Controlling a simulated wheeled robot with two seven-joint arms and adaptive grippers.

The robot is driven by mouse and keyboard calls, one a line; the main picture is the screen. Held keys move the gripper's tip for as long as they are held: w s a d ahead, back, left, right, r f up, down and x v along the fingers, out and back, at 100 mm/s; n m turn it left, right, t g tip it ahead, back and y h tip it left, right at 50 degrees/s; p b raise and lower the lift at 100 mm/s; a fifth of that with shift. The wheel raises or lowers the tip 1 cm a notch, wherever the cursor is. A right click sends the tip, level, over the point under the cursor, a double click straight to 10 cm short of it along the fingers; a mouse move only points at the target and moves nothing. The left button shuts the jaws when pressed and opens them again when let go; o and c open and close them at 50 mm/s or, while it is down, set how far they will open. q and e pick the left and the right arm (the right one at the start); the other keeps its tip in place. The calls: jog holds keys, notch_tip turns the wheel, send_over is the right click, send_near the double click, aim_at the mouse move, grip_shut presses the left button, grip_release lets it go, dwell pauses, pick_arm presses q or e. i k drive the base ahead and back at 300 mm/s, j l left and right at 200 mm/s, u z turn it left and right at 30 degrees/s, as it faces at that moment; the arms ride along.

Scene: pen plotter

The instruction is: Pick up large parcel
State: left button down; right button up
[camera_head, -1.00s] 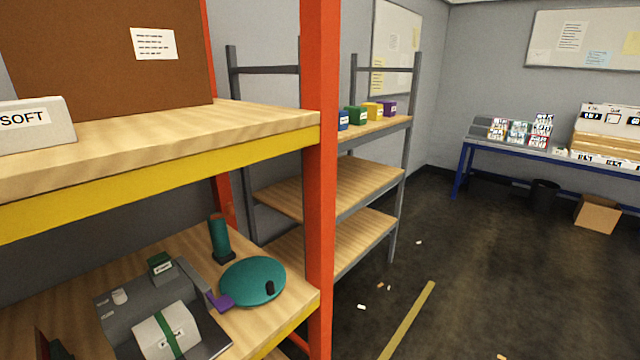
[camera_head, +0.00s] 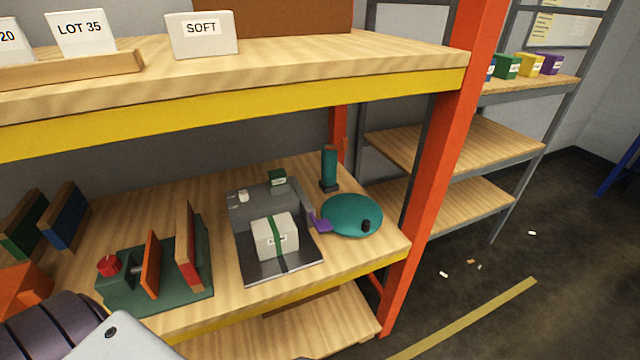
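No thing in view is marked as the large parcel. A white box-shaped parcel with a green band and a small label (camera_head: 272,238) lies on the dark plate of a grey machine (camera_head: 240,212) on the middle shelf. A large brown box or panel (camera_head: 290,18) stands on the upper shelf behind the SOFT sign, cut off by the top edge. I cannot tell which of these is the large parcel. Part of my arm shows at the lower left. Neither of my grippers is in view.
The upper shelf (camera_head: 330,62) with its yellow beam overhangs the middle shelf. An orange post (camera_head: 447,150) stands at the right. A teal disc (camera_head: 351,213) and green cylinder (camera_head: 329,165) stand beside the machine. A green fixture (camera_head: 190,290) stands to its left. Floor at right is mostly clear.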

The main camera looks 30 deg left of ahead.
aim_at(277, 235)
jog(key=u, duration=1.3)
jog(key=j+z, duration=0.75)
jog(key=j, duration=0.25)
jog(key=j+z, duration=0.4)
jog(key=k+j+z, duration=0.2)
jog(key=j+z, duration=0.2)
jog(key=k+z, duration=0.15)
